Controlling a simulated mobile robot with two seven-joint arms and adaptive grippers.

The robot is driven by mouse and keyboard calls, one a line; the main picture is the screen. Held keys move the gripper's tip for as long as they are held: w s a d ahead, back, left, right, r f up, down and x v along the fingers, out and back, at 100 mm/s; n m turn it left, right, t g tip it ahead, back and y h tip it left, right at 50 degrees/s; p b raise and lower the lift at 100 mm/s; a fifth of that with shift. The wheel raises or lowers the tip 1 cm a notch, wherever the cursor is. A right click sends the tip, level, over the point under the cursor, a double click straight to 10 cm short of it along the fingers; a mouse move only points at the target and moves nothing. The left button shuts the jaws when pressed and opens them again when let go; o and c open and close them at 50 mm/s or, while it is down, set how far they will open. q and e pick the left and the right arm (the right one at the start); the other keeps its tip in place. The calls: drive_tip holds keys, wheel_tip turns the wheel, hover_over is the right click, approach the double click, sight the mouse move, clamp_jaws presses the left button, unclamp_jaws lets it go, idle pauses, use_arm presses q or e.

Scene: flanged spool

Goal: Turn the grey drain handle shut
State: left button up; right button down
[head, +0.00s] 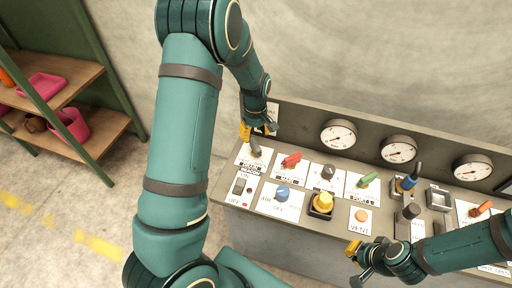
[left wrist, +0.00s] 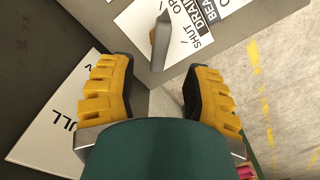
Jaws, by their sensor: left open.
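The grey drain handle (head: 255,149) is at the far left of the sloped control panel, on a white card. In the left wrist view the grey handle (left wrist: 161,42) stands on its card, which reads SHUT, DRAIN and part of OPEN. I cannot tell which mark it points at. My left gripper (head: 259,130) is right above and behind the handle. In the left wrist view the left gripper (left wrist: 158,72) is open, with the handle ahead of and between its yellow fingers, apart from both. My right gripper (head: 358,262) hangs at the panel's front edge, away from the handle; its opening is unclear.
Several gauges (head: 338,134) line the panel's back. A shelf (head: 70,85) stands left; floor lies between.

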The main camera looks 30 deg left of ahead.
sight(255, 144)
use_arm(q)
wheel_tip(255, 144, down, 8)
drive_tip(key=shift+r, duration=0.1)
idle(0.4)
clamp_jaws()
